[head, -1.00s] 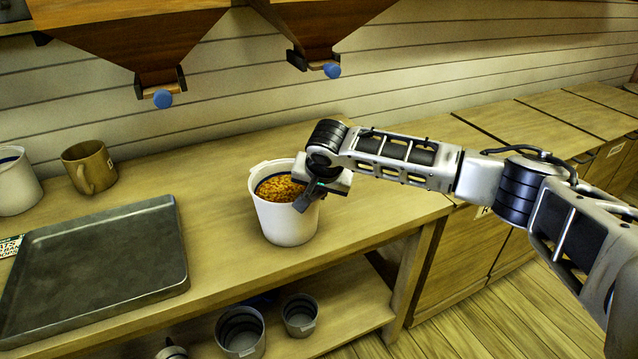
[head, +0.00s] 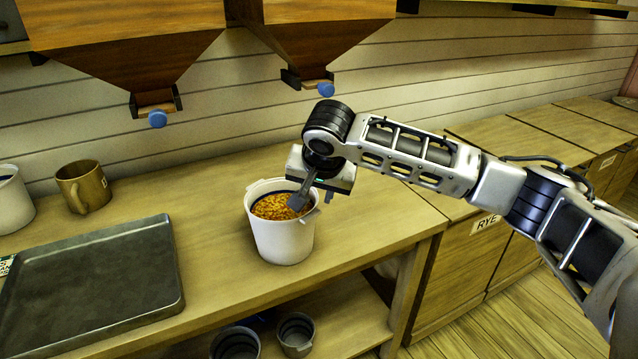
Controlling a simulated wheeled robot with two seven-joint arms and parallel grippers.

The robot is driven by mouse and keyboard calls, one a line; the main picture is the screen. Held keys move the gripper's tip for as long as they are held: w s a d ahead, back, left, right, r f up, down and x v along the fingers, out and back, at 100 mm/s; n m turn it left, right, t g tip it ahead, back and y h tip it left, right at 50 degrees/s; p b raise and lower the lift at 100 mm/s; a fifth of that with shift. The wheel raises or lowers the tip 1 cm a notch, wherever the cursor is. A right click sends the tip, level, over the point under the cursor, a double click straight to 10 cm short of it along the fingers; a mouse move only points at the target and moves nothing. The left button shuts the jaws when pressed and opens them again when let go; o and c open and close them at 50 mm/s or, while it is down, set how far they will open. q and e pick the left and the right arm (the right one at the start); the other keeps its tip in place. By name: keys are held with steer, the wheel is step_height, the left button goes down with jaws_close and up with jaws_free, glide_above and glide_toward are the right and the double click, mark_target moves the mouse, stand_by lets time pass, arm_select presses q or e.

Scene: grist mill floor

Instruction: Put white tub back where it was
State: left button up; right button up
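The white tub (head: 281,240) stands upright on the wooden bench (head: 215,255), under the right-hand hopper. It is filled with orange-brown grain (head: 277,207) and has a dark band inside its rim. My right gripper (head: 313,197) is above the tub's right rim, pointing down. One dark finger shows in front of the grain near the rim; the other is small and partly hidden on the outer side. My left gripper is not in view.
A dark metal tray (head: 95,285) lies left of the tub, with a brown mug (head: 83,187) and another white tub (head: 12,203) behind it. Two wooden hoppers with blue knobs (head: 157,119) hang above. Grey pots (head: 296,333) stand on the lower shelf. The bench right of the tub is clear.

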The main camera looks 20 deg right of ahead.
steer(key=shift+v, duration=1.65)
steer(key=s+a+f+n+y, duration=0.4)
steer(key=s+a+f+n, duration=0.4)
steer(key=s+a+f, duration=0.45)
steer(key=s+d+f+n+g+h, duration=0.1)
steer(key=s+d+f, duration=0.35)
steer(key=s, duration=0.45)
steer(key=s+d+f+g+h, duration=0.1)
steer(key=s+d+f, duration=0.2)
steer(key=s+d, duration=0.45)
steer(key=w+a+f+n+t+y, duration=0.1)
steer(key=w+a+f+t+y, duration=0.1)
steer(key=w+a+f+t, duration=0.2)
steer(key=shift+w+a+f+t, duration=0.25)
steer(key=shift+a+f+t, duration=0.9)
steer(key=shift+a, duration=0.8)
steer(key=shift+r, duration=0.15)
